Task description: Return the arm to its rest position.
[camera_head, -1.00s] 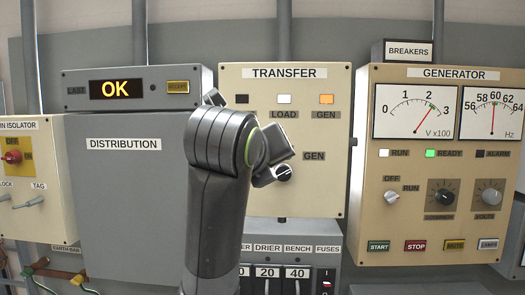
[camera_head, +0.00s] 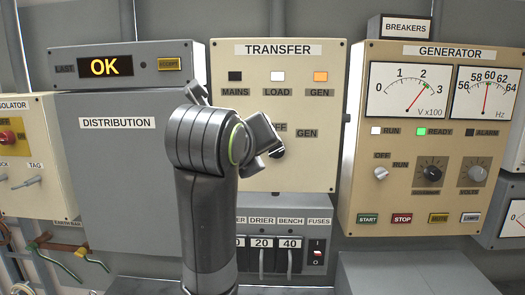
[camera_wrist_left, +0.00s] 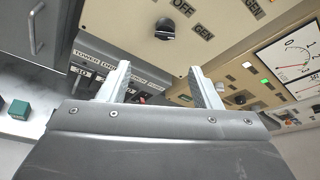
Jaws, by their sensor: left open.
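My left arm rises in the middle of the head view, its dark grey links covering part of the distribution cabinet (camera_head: 125,190) and the transfer panel (camera_head: 290,150). Its gripper is mostly hidden behind the wrist there. In the left wrist view my left gripper (camera_wrist_left: 160,88) shows two pale fingers spread apart with nothing between them. The transfer selector knob (camera_wrist_left: 165,28) is above the fingers in that view, apart from them. In the head view this knob (camera_head: 277,152) is partly covered by my wrist. My right gripper is in neither view.
The generator panel (camera_head: 440,210) stands at the right, with meters, knobs and buttons. The breaker row (camera_head: 290,255) is below the transfer panel. The isolator box (camera_head: 30,205) and hanging coloured handles (camera_head: 60,247) are at the left. A green block (camera_wrist_left: 19,109) lies at the left in the wrist view.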

